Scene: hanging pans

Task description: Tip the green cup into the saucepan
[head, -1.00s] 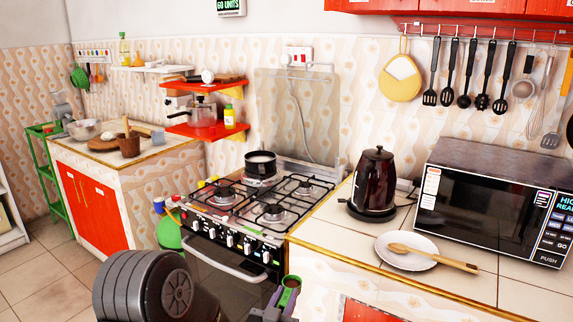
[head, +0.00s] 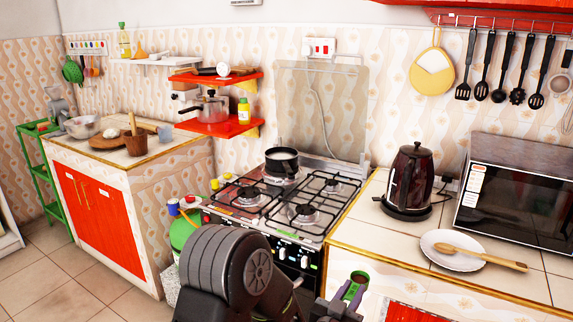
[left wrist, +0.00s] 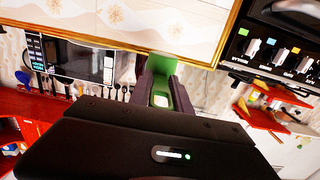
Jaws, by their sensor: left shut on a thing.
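The green cup (head: 353,290) is in my left gripper (head: 342,301), low in the head view, in front of the counter right of the stove. It looks upright, and brown shows in its open top. In the left wrist view the green cup (left wrist: 161,66) is between the two fingers of my left gripper (left wrist: 163,82), which is shut on it. The dark saucepan (head: 283,163) stands on the back left burner, farther off and up to the left of the cup. My right gripper is not in view.
The stove (head: 299,203) has other burners free. To its right a dark kettle (head: 408,182), a white plate (head: 440,240) with a wooden spoon (head: 490,256) and a microwave (head: 518,205) stand on the counter. A red shelf (head: 222,128) hangs behind and left of the saucepan.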

